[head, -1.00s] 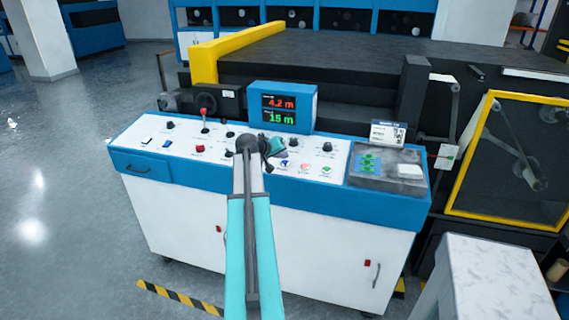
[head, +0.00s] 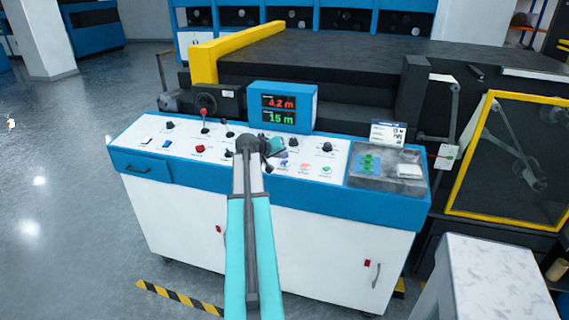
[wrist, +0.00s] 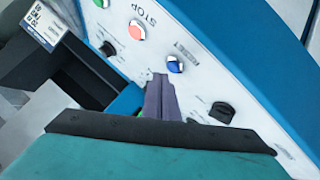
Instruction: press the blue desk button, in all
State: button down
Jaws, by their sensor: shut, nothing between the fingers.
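The blue desk button (wrist: 175,66) is a small round blue cap on the white sloping panel, beside printed lettering that looks like RESET. In the head view the blue button (head: 284,163) is just below my gripper. My gripper (wrist: 160,84) is shut and empty, its purple-grey fingers pointing at the panel. In the wrist view the fingertips are just left of the blue button, not over it. I cannot tell how far they are above the panel. In the head view my gripper (head: 282,154) is partly hidden by my arm.
The orange-red STOP button (wrist: 137,31) and a green button (wrist: 101,3) line up beside the blue one. A black knob (wrist: 222,112) is on the other side. A display box (head: 283,108) stands behind the panel. A grey tray (head: 360,180) is at the panel's right end.

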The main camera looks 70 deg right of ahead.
jog(key=shift+f, duration=0.2)
jog(key=shift+f+b, duration=0.2)
jog(key=shift+b, duration=0.25)
jog(key=shift+d+f+b, duration=0.1)
jog(key=shift+f+b, duration=0.2)
jog(key=shift+f, duration=0.1)
dwell(1.0)
jog(key=shift+r, duration=0.2)
jog(key=shift+r+p, duration=0.3)
jog(key=shift+r, duration=0.35)
dwell(0.4)
jog(key=r+p, duration=0.1)
jog(key=r, duration=0.1)
jog(key=a+r+p, duration=0.1)
jog(key=r, duration=0.2)
dwell(0.4)
jog(key=shift+f, duration=0.1)
dwell(0.7)
